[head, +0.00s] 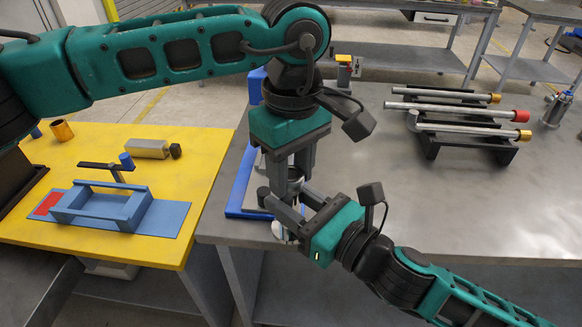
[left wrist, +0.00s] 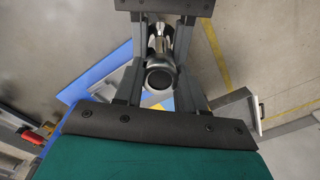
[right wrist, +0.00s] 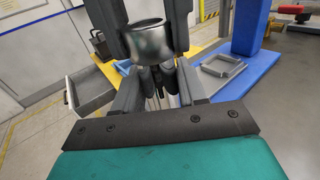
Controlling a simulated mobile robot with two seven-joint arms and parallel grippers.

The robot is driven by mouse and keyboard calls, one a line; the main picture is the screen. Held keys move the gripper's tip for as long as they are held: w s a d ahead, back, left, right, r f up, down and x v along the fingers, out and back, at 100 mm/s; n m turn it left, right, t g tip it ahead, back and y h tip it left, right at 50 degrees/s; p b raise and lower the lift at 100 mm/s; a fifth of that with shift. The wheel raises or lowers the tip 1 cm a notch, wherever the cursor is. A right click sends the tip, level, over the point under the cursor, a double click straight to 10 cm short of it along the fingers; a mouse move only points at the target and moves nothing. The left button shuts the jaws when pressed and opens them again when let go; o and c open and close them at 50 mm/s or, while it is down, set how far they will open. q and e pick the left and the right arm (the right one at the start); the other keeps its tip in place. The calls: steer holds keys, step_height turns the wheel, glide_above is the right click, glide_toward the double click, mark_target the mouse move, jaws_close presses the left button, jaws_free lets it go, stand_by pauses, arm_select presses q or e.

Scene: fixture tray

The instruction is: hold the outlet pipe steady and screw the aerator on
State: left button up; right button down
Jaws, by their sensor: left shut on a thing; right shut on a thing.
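My left gripper (head: 285,183) comes down from above and is shut on a short grey metal cylinder, apparently the aerator. In the left wrist view the aerator (left wrist: 160,77) shows a round dark end; in the right wrist view it appears side-on (right wrist: 146,42). My right gripper (head: 288,200) comes from the lower right, just below the left one, and is shut on a narrower metal part, apparently the outlet pipe (left wrist: 159,43). The aerator is in line with the pipe. Fingers hide the joint, so I cannot tell how far they engage. The head view mostly hides both parts.
A blue tray (head: 240,187) lies behind the grippers on the grey table (head: 380,215). A dark rack (head: 436,152) with several metal rods stands at right. The yellow table (head: 195,160) at left carries a blue fixture (head: 126,222). The grey table's right front is clear.

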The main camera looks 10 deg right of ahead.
arm_select(q)
steer(key=m, duration=0.5)
steer(key=o, duration=1.2)
steer(key=shift+o, duration=0.2)
step_height(320, 180, up, 12)
steer(key=shift+w, duration=0.1)
